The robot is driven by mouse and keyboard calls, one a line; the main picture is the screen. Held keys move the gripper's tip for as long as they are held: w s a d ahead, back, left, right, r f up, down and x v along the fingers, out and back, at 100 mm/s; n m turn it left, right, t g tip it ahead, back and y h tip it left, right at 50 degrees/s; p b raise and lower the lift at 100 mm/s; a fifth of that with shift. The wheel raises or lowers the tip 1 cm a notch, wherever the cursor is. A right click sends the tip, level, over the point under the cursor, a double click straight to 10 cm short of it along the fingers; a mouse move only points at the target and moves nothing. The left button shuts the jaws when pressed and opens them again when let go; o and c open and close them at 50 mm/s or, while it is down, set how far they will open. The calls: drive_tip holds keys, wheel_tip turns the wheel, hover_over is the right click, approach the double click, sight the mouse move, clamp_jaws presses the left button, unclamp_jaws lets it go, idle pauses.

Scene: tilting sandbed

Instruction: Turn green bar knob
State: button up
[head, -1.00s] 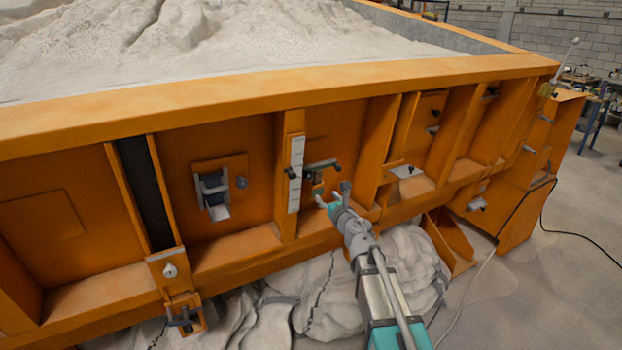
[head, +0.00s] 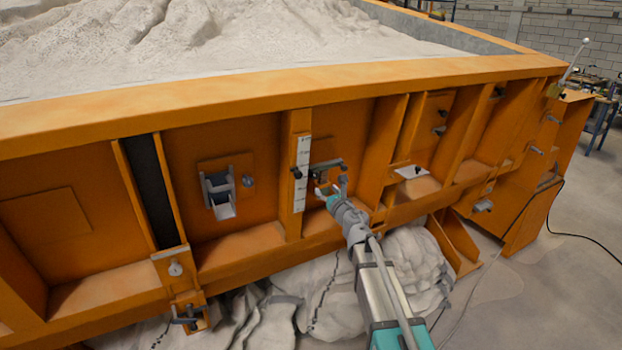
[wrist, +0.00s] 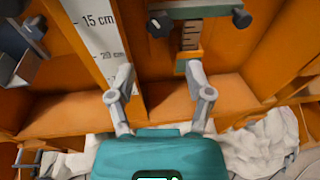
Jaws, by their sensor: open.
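A grey-green bar (head: 326,166) with a dark knob at each end runs across the orange side wall beside a white ruler strip. In the wrist view the bar (wrist: 203,11) lies along the top edge, partly cut off. Its left black knob (wrist: 160,23) and its right dark knob (wrist: 241,18) both show there. My gripper (head: 332,186) is just below the bar in the head view. In the wrist view my gripper (wrist: 160,76) is open and empty, its two fingers apart below the bar. I see no contact with the bar or knobs.
The white ruler strip (wrist: 92,32) stands on a rib to the left. A small scale (wrist: 191,36) hangs below the bar. Orange ribs and a ledge (head: 240,247) frame the recess. Crumpled white sheeting (head: 405,262) lies beneath the wall.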

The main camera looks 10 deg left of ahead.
sight(315, 177)
drive_tip(key=x, duration=0.9)
drive_tip(key=shift+w+a, duration=0.15)
drive_tip(key=shift+w, duration=0.15)
drive_tip(key=c, duration=0.8)
drive_tip(key=shift+a, duration=0.4)
drive_tip(key=shift+s+d, duration=0.1)
drive_tip(key=shift+d, duration=0.15)
drive_tip(key=shift+c, duration=0.3)
drive_tip(key=shift+d, duration=0.1)
